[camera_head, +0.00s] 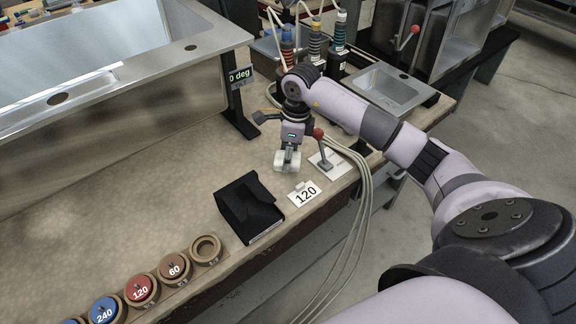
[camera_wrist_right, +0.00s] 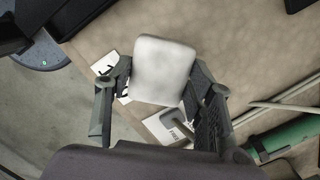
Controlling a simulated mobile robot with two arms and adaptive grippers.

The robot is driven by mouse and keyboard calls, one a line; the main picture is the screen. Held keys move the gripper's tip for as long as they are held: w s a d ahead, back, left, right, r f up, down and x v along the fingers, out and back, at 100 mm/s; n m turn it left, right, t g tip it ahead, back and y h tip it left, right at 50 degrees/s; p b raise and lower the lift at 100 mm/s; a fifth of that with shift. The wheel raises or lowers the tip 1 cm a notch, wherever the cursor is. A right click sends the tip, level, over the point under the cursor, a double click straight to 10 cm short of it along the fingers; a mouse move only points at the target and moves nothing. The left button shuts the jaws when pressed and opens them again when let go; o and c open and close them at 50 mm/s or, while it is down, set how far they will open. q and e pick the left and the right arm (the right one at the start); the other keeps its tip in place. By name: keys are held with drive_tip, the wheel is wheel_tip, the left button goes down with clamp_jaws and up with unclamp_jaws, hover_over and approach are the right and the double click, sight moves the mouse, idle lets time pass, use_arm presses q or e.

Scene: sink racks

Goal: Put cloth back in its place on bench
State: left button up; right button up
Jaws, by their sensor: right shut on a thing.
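A small white folded cloth (camera_head: 287,162) is in my right gripper (camera_head: 288,150) over the right part of the bench (camera_head: 215,165). In the right wrist view the cloth (camera_wrist_right: 164,72) is a pale rounded rectangle between the two fingers of my right gripper (camera_wrist_right: 163,88). The gripper points down and is shut on the cloth. Whether the cloth touches the bench top is hard to tell. My left gripper is not in view.
A red-knobbed lever (camera_head: 319,134) on a white plate stands right beside the gripper. Cables (camera_head: 350,165) hang over that edge. Numbered discs (camera_head: 141,290) line the front left. Clear bench lies left of the gripper.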

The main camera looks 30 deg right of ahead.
sight(288, 177)
wheel_tip(288, 177, down, 5)
drive_tip(key=shift+f, duration=0.15)
idle(0.3)
drive_tip(key=shift+f, duration=0.2)
drive_tip(key=o, duration=1.1)
drive_tip(key=shift+r, duration=0.1)
